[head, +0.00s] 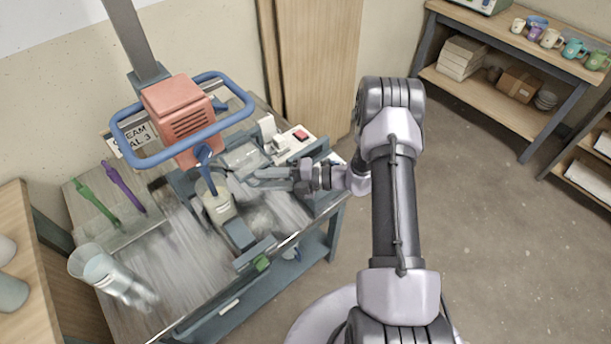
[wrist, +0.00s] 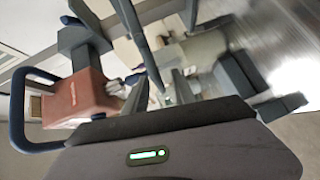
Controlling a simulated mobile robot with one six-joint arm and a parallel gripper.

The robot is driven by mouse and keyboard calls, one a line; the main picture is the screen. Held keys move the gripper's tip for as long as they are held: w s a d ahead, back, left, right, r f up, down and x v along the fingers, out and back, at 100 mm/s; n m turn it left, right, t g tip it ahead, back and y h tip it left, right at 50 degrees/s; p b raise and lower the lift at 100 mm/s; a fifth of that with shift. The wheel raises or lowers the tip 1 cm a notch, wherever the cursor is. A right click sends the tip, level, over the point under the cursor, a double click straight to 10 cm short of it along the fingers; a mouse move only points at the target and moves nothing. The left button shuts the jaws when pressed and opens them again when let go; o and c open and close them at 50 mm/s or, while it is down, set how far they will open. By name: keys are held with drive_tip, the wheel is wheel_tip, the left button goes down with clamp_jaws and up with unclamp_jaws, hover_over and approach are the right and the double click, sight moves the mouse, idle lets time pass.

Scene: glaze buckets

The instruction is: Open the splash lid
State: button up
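The clear splash lid (head: 243,157) shows in the head view just behind and right of the cream glaze bucket (head: 218,205), under the orange mixer head (head: 180,118). It looks raised and tilted, but its transparency and blur hide its exact angle. My gripper (head: 262,178) reaches in from the right, at the near side of the lid and right of the bucket. Its fingers look apart; I cannot tell whether they touch the lid. In the wrist view two dark fingers (wrist: 160,95) stand apart, with the orange mixer head (wrist: 82,97) left and the pale bucket (wrist: 203,47) beyond.
A blue guard ring (head: 130,158) surrounds the mixer head. A control box with a red switch (head: 301,134) stands behind my gripper. Floor at right is clear.

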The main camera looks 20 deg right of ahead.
drive_tip(key=p+v, duration=0.3)
drive_tip(key=v, duration=1.3)
drive_tip(key=shift+s+d, duration=0.15)
drive_tip(key=shift+s, duration=0.05)
drive_tip(key=s+a+r+n+g+h+b, duration=0.1)
drive_tip(key=s+a+r+n+g+h, duration=0.1)
drive_tip(key=a+r+n+g, duration=0.4)
drive_tip(key=s+a+r+n+g+h, duration=0.1)
drive_tip(key=s+a+r+n+h, duration=0.15)
drive_tip(key=a+r+n, duration=0.6)
drive_tip(key=s+a+r+n+t+h+b, duration=0.1)
drive_tip(key=s+r+n+t+h, duration=0.4)
drive_tip(key=s+n, duration=0.9)
wheel_tip(320, 180, up, 6)
drive_tip(key=a+n+h, duration=0.1)
drive_tip(key=n+h, duration=0.2)
drive_tip(key=n, duration=0.7)
drive_tip(key=shift+b, duration=0.3)
drive_tip(key=shift+a+f, duration=0.1)
drive_tip(key=shift+f, duration=0.05)
